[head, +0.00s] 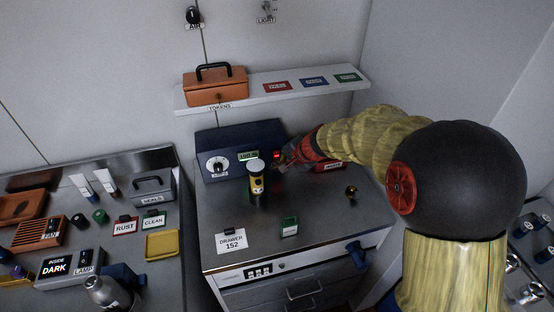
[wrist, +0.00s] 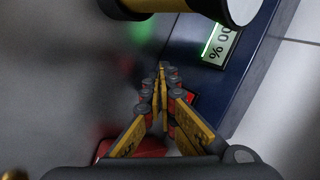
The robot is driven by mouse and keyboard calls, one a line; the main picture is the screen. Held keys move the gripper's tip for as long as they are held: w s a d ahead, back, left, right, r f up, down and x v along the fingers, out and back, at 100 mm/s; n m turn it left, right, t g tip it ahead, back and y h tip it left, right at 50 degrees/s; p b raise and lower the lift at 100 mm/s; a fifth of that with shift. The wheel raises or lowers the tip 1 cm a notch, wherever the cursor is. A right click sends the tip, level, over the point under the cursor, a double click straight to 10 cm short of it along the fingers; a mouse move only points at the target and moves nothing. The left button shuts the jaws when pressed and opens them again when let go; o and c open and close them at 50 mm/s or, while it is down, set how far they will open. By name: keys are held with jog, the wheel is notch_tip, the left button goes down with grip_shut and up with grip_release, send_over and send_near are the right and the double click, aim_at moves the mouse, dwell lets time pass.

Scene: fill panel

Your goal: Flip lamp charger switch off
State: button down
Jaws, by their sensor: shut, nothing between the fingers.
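The lamp charger looks to be the dark blue console (head: 238,138) at the back of the metal cabinet. It has a dial (head: 217,165) and a lit green display (head: 248,155), which also shows in the wrist view (wrist: 219,44). A small red-lit part (head: 277,155), perhaps the switch, is at its right end. In the wrist view a red part (wrist: 192,98) is partly hidden behind my fingers; its position cannot be read. My gripper (head: 282,162) is shut and empty, close to the console's right front; contact is unclear. It also shows in the wrist view (wrist: 162,70).
A yellow-and-black lamp (head: 256,184) stands in front of the console, just left of my gripper. A shelf (head: 310,84) runs above. The front right top is mostly clear.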

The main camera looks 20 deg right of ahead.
jog(key=shift+w, duration=0.15)
jog(key=shift+w+f, duration=0.1)
jog(key=shift+w, duration=0.1)
jog(key=shift+w, duration=0.35)
dwell(0.6)
jog(key=shift+s, duration=0.1)
jog(key=shift+s+b, duration=0.35)
jog(key=shift+s, duration=0.3)
jog(key=shift+s, duration=0.1)
jog(key=shift+s+r, duration=0.2)
jog(key=shift+s, duration=0.6)
jog(key=shift+s+r, duration=0.2)
jog(key=shift+s, duration=0.6)
jog(key=shift+s+r, duration=0.2)
jog(key=shift+s, duration=0.6)
